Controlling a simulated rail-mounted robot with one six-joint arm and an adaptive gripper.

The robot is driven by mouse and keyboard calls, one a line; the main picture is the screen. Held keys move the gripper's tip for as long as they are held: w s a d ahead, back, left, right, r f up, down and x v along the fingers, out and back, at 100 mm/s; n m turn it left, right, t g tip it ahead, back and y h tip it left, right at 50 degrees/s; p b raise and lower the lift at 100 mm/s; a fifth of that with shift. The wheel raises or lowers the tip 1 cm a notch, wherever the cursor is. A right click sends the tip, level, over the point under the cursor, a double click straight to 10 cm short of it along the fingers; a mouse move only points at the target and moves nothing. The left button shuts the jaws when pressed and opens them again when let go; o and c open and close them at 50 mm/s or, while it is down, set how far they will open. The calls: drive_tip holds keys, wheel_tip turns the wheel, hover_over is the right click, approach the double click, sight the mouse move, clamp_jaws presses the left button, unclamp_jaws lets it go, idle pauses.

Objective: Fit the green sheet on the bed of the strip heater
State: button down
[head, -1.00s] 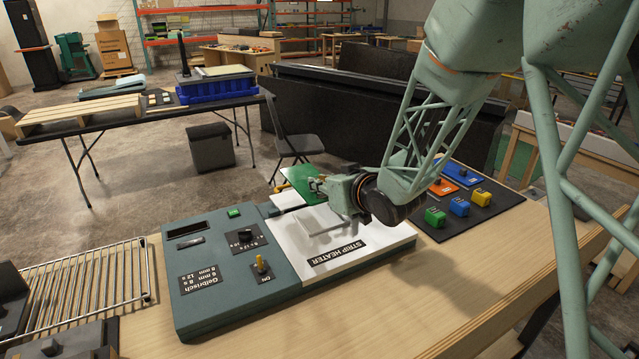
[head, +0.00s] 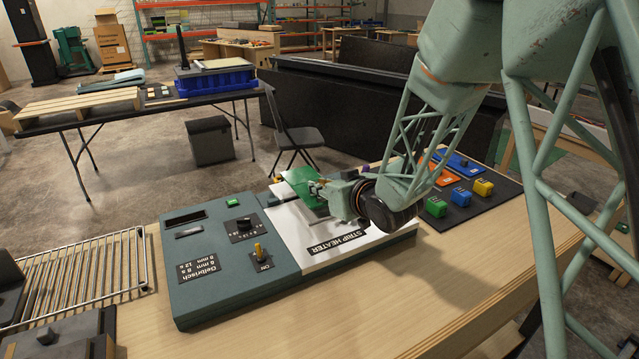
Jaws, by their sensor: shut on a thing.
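The strip heater (head: 205,265) sits on the wooden bench, with a dark teal control side at left and a white bed (head: 289,226) at right labelled STRIP HEATER. My gripper (head: 318,187) is over the far part of the bed, shut on the green sheet (head: 302,184). The sheet shows at the bed's far end, tilted, partly hidden by the gripper. I cannot tell whether it touches the bed.
A wire rack (head: 80,272) stands at left. Bare bench lies in front of the heater.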

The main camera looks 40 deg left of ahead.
sight(322, 198)
drive_tip(key=shift+f, duration=0.65)
drive_tip(key=shift+d+f+b, duration=0.15)
drive_tip(key=shift+f+b, duration=1.05)
drive_tip(key=shift+b, duration=0.25)
idle(3.3)
drive_tip(key=c, duration=2.5)
unclamp_jaws()
drive_tip(key=shift+s+d, duration=0.1)
drive_tip(key=shift+v, duration=5.9)
drive_tip(key=shift+r, duration=0.1)
